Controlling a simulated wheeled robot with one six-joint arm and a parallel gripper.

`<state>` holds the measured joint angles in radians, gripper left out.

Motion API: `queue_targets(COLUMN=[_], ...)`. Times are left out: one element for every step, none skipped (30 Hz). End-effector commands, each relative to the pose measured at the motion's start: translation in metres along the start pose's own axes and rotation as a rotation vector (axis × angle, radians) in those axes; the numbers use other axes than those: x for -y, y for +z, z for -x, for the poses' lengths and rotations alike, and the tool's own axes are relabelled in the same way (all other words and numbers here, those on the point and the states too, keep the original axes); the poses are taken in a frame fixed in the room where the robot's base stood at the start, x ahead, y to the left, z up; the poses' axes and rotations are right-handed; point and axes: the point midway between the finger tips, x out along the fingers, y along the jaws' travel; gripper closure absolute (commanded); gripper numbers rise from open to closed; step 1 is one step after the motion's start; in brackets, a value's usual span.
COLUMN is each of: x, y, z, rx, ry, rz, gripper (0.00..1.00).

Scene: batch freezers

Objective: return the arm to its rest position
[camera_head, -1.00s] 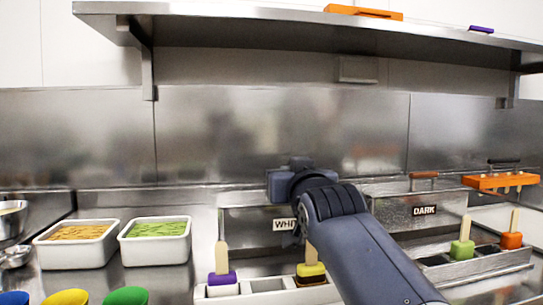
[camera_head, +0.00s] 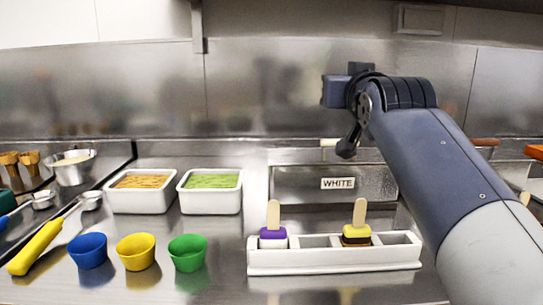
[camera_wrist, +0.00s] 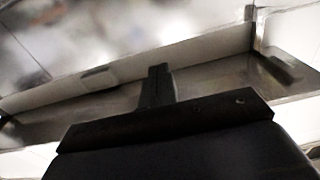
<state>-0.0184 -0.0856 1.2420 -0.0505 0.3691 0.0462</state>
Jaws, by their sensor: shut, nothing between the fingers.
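My arm (camera_head: 440,160) rises from the lower right of the head view, and its bent wrist stands in front of the steel back wall. My gripper (camera_wrist: 158,78) shows in the wrist view as a dark bar with its fingers together in the middle. It is shut and empty, facing the underside of a shelf. In the head view the arm's end is raised above the counter, over the WHITE tub, and touches nothing visible. The fingers are hard to make out there.
Below stands a white tray (camera_head: 335,263) with purple and yellow stick pops. The WHITE tub (camera_head: 300,184) is behind it. White bins (camera_head: 210,203), blue, yellow and green cups (camera_head: 187,253) and a yellow-handled spatula (camera_head: 36,246) lie left. Air left of the arm is clear.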

Motion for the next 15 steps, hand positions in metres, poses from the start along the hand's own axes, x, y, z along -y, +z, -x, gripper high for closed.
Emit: queue_targets(x=[0.000,0.000,0.000,0.000,0.000,0.000,0.000,0.000,0.000,0.000,0.000,0.000,0.000,0.000,0.000], y=[0.004,0.007,0.012,0.016,0.021,0.028,0.033,0.039,0.047,0.053,0.058,0.065,0.071,0.076,0.082], z=[0.000,0.000,0.001,0.001,0.001,0.001,0.002,0.002,0.002,0.003,0.003,0.003,0.004,0.004,0.004], rx=[0.001,0.002,0.002,0.002,0.002,0.002,0.003,0.003,0.002,0.002,0.002,0.001,0.002,0.002,0.001], ry=[0.000,0.000,0.000,0.000,0.000,0.000,0.000,0.000,0.000,0.000,0.000,0.000,0.000,0.000,0.000], rz=[0.000,0.000,0.000,0.000,0.001,0.001,0.001,0.001,0.001,0.001,0.000,0.000,0.000,0.000,-0.001], gripper=[1.00,1.00,1.00,1.00,1.00,1.00,1.00,1.00,1.00,1.00,1.00,1.00,1.00,1.00,1.00])
